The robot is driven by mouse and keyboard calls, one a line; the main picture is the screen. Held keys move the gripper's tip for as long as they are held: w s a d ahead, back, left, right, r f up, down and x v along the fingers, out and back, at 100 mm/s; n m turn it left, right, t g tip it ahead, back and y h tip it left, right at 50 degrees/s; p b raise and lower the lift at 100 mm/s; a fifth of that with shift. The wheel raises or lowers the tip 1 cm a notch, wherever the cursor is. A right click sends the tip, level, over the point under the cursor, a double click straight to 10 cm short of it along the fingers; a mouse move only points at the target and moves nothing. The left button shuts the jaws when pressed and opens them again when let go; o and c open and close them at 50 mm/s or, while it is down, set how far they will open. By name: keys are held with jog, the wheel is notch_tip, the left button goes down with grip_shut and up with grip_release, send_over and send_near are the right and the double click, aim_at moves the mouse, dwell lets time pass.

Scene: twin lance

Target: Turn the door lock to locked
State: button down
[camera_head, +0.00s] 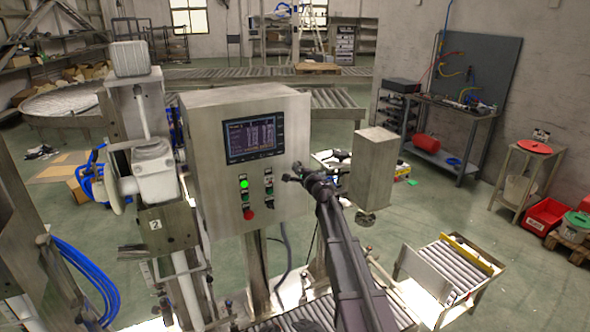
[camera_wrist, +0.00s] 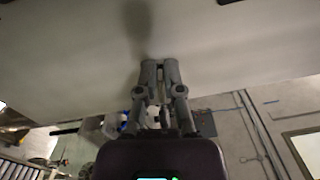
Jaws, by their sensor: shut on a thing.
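A grey metal control cabinet (camera_head: 215,110) stands in the middle of the head view, with a dark screen, a lit green lamp and a red button on its front. My gripper (camera_head: 292,173) is at the right edge of the cabinet front, level with the buttons. In the wrist view my gripper (camera_wrist: 161,64) has its fingertips close together against the pale cabinet face (camera_wrist: 230,45). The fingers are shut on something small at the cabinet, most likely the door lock. The lock itself is hidden by the fingertips, and its turned position cannot be seen.
A grey box-shaped unit (camera_head: 374,168) hangs just right of my arm. A machine column (camera_head: 155,165) stands left of the cabinet. A short roller conveyor (camera_head: 455,268) lies at the lower right. A workbench (camera_head: 440,115) and red bins (camera_head: 546,215) are farther right.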

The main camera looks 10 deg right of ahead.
jog(key=shift+w+d+f+n, duration=0.1)
jog(key=shift+d+n, duration=0.05)
jog(key=shift+n, duration=0.45)
jog(key=shift+w+d+f+n, duration=0.1)
jog(key=shift+n, duration=0.5)
jog(key=c, duration=0.8)
grip_release()
jog(key=shift+r, duration=0.1)
jog(key=shift+w+d, duration=0.1)
jog(key=shift+d, duration=0.05)
jog(key=v, duration=1.2)
